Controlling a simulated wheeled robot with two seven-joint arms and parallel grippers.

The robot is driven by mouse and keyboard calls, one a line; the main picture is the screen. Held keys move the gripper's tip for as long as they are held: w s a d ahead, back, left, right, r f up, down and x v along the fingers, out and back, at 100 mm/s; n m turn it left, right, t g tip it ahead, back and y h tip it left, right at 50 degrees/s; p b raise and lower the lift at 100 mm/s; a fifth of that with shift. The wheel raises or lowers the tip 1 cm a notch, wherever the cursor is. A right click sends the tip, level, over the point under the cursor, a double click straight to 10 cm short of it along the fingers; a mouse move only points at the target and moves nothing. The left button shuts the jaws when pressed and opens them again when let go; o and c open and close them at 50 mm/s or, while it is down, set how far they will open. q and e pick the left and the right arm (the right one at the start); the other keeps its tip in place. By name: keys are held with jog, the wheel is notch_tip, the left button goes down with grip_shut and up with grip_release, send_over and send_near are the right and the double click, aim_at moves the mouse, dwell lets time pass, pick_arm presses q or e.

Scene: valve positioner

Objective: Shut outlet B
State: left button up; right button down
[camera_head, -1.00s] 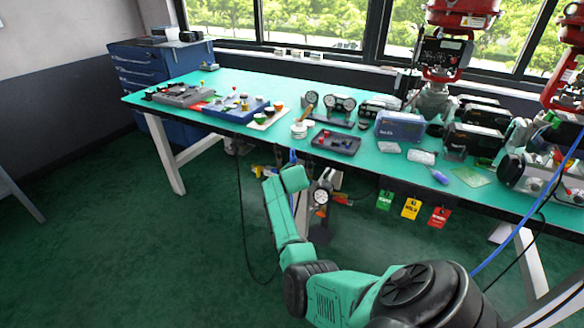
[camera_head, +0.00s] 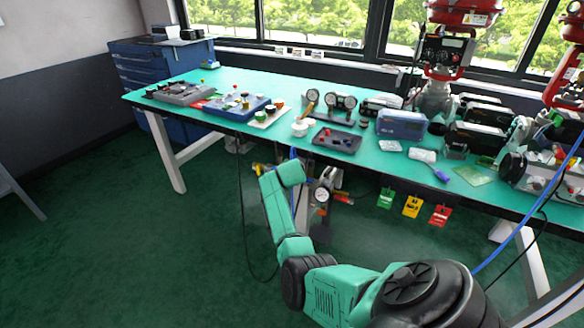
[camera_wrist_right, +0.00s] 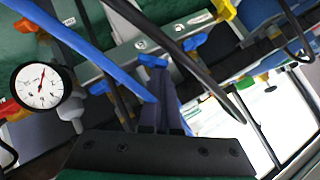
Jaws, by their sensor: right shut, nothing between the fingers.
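Under the bench runs a grey manifold bar (camera_wrist_right: 125,56) with small coloured valve handles. In the right wrist view, one blue handle (camera_wrist_right: 152,61) lies at the tips of my right gripper (camera_wrist_right: 164,72), whose dark fingers are shut and empty. I cannot tell whether they touch it. A yellow handle (camera_wrist_right: 222,10) is at the top right. The labels are too small to read, so I cannot tell which is outlet B. In the head view my right forearm hides the fingers. My left gripper is out of view.
A blue hose (camera_wrist_right: 85,50) and black cables cross close to my right gripper. A round gauge (camera_wrist_right: 42,87) hangs left of it. Above is the green bench top (camera_head: 250,85), crowded with parts. Green, yellow and red tags (camera_head: 412,206) hang from its edge.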

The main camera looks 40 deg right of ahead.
jog(key=shift+w+a+n+g+b, duration=0.1)
jog(key=shift+w+n+g+b, duration=0.35)
jog(key=shift+g+b, duration=0.3)
dwell(1.6)
jog(key=shift+s+r, duration=0.1)
jog(key=shift+r, duration=0.05)
jog(key=shift+r+p, duration=0.85)
jog(key=shift+p, duration=0.05)
